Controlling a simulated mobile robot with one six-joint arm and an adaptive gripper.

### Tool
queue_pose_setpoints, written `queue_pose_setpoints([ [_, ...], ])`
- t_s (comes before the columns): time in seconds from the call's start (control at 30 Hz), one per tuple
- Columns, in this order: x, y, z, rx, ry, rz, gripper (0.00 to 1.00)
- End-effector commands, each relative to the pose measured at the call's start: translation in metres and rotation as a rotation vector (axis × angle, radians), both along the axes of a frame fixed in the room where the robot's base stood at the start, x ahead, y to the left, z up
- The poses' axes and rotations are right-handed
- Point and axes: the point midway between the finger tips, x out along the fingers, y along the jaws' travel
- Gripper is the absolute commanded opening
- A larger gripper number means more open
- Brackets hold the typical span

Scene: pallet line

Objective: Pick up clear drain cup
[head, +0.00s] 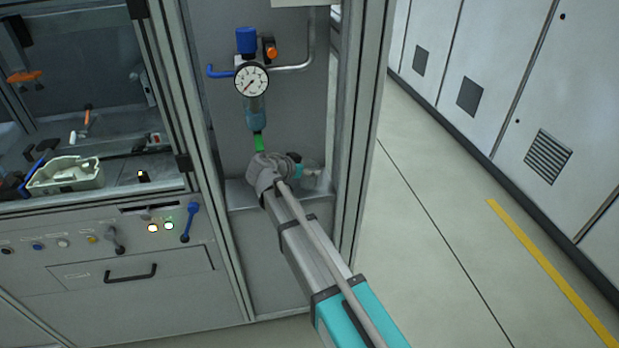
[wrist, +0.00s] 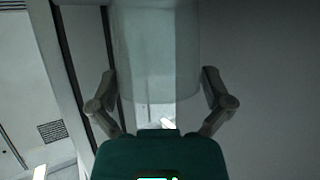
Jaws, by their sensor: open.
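The clear drain cup (head: 320,179) stands on the grey ledge at the back of the cabinet bay, partly hidden by my gripper in the head view. It is whitish and see-through. In the wrist view the cup (wrist: 156,45) fills the upper middle. My gripper (head: 305,172) is beside the cup, at the end of my arm. In the wrist view my gripper (wrist: 160,76) is open, with one finger on each side of the cup. The fingertips are close to its sides; I cannot tell whether they touch it.
A pressure gauge (head: 251,79) and a teal filter bowl (head: 256,113) with a green lower end hang above my gripper. The cabinet's grey post (head: 362,120) stands close on the right. A pale tray (head: 66,176) with parts sits on the bench at left. The floor at right is clear.

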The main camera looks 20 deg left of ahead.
Motion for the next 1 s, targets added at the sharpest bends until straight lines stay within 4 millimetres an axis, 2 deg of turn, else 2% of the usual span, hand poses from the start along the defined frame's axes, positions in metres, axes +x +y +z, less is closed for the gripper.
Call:
queue_pose_setpoints([
  [0.23, -0.0003, 0.0004, 0.0, 0.0, 0.0, 0.0, 0.98],
  [0.5, -0.0005, 0.0008, -0.0001, 0.0, 0.0, 0.001, 0.48],
  [1.0, -0.0008, 0.0013, 0.0064, 0.0, 0.0, 0.001, 0.48],
])
